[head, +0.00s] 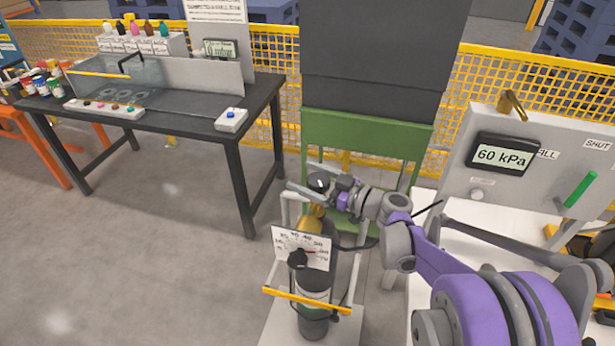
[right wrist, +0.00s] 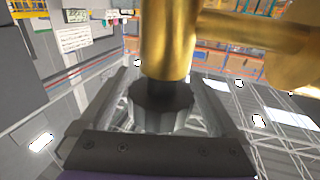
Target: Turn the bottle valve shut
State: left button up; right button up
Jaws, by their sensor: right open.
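The bottle valve is a brass body (head: 312,217) with a dark ribbed knob (head: 318,182) on top, at the rear of a white cart. My right gripper (head: 312,187) reaches in from the right at the height of the knob. In the right wrist view, the knob (right wrist: 160,105) sits between the two spread fingers, with the brass body (right wrist: 168,40) joined to it. The fingers stand one on each side of it, with gaps showing. My left gripper is out of view.
A white panel (head: 545,165) with a 60 kPa display (head: 503,155) and a green lever (head: 580,189) is at right. A dark bench (head: 180,115) stands left; floor between is clear.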

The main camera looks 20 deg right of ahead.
jog(key=c, duration=1.4)
jog(key=shift+o, duration=0.2)
jog(key=m+t+h, duration=0.1)
jog(key=m+h+p, duration=0.1)
jog(key=h, duration=0.1)
jog(key=m+t+h, duration=0.1)
jog(key=h, duration=0.1)
jog(key=shift+w+d+m+t+p, duration=0.2)
jog(key=shift+d+m+t+p, duration=0.1)
jog(key=shift+w+d+m+t+h+p, duration=0.1)
jog(key=shift+d+m+t+h+p, duration=0.1)
jog(key=shift+m+h+p, duration=0.45)
jog(key=shift+d+m+t+h+p, duration=0.2)
jog(key=shift+m+h, duration=0.25)
jog(key=shift+h, duration=0.5)
jog(key=o, duration=1.4)
jog(key=shift+c, duration=0.2)
